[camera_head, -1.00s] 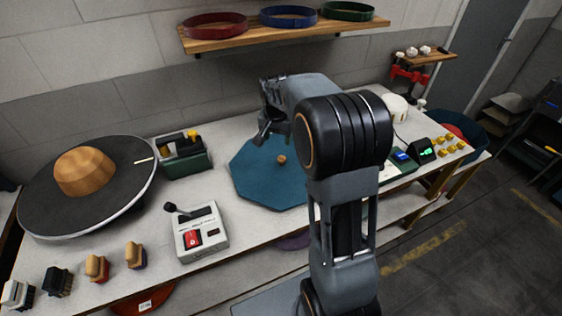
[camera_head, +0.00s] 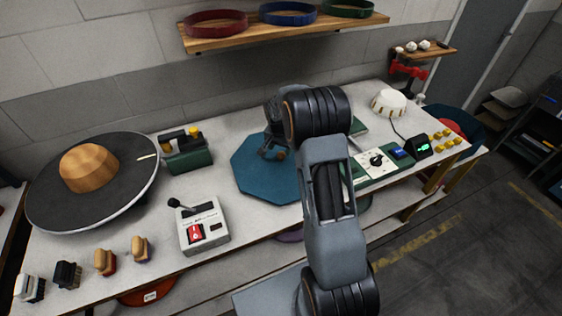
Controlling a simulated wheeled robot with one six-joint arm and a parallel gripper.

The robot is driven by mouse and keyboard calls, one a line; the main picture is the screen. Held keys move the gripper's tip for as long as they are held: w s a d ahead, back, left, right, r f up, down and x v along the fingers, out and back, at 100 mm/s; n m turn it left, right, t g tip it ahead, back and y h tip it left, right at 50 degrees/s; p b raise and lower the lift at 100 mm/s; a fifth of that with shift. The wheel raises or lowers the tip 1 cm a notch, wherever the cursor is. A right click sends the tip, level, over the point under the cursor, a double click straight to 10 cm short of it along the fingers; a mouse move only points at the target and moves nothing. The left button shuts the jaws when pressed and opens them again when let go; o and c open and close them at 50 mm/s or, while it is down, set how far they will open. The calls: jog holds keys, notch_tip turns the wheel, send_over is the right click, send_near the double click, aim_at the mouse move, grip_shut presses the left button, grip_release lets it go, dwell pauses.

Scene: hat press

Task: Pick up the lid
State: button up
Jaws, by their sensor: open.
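The lid (camera_head: 265,180) is a flat teal octagon with a small wooden knob (camera_head: 281,155) near its middle. It lies on the white bench, its right part hidden behind my arm. My gripper (camera_head: 272,152) is open and low over the lid, beside the knob. I cannot tell whether the fingers are around the knob or touching it. My wrist partly hides the gripper from above.
A round turntable (camera_head: 50,204) with a wooden hat block (camera_head: 88,167) is at the left. A green tool caddy (camera_head: 186,157), a white control box (camera_head: 204,232) and several brushes stand nearby. A shelf (camera_head: 300,31) with hat bands hangs above. A panel with a dial (camera_head: 376,160) is at the right.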

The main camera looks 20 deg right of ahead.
aim_at(281, 154)
jog(key=shift+w+d+f+p, duration=0.1)
jog(key=shift+f+p, duration=0.25)
jog(key=shift+f, duration=0.8)
jog(key=shift+w+d+f+p, duration=0.1)
jog(key=shift+f+p, duration=0.2)
jog(key=shift+f, duration=0.8)
jog(key=shift+s, duration=0.1)
jog(key=shift+c, duration=0.2)
jog(key=c, duration=1)
jog(key=shift+r, duration=0.1)
